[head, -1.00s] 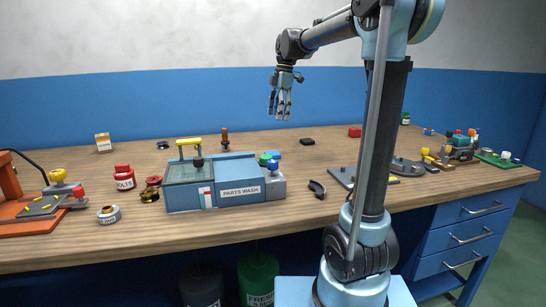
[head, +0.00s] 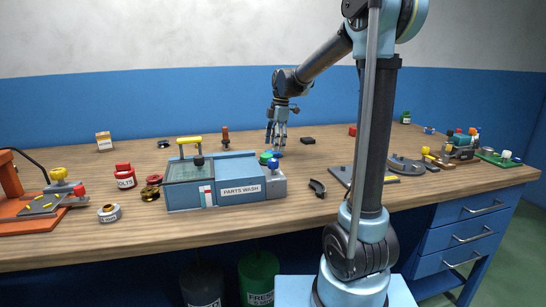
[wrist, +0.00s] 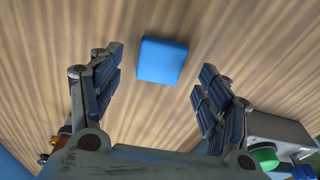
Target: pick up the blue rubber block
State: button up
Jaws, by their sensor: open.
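The blue rubber block (wrist: 163,61) lies flat on the wooden bench in the wrist view, between and slightly beyond my fingertips. My gripper (wrist: 161,72) is open, with one finger to each side of the block and visible gaps between them. In the head view my gripper (head: 276,146) points down, low over the bench behind the parts washer. There I cannot clearly tell the block apart from the fingers and the blue knob in front.
The parts washer (head: 238,189), with green and blue knobs at its right end, stands just in front of my gripper. A black block (head: 308,141) lies to the right. A dark curved piece (head: 317,187) lies nearer the front.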

jog(key=shift+a+f, duration=0.2)
jog(key=shift+f, duration=1.2)
jog(key=c, duration=1.2)
jog(key=shift+o, duration=0.2)
jog(key=shift+r, duration=0.1)
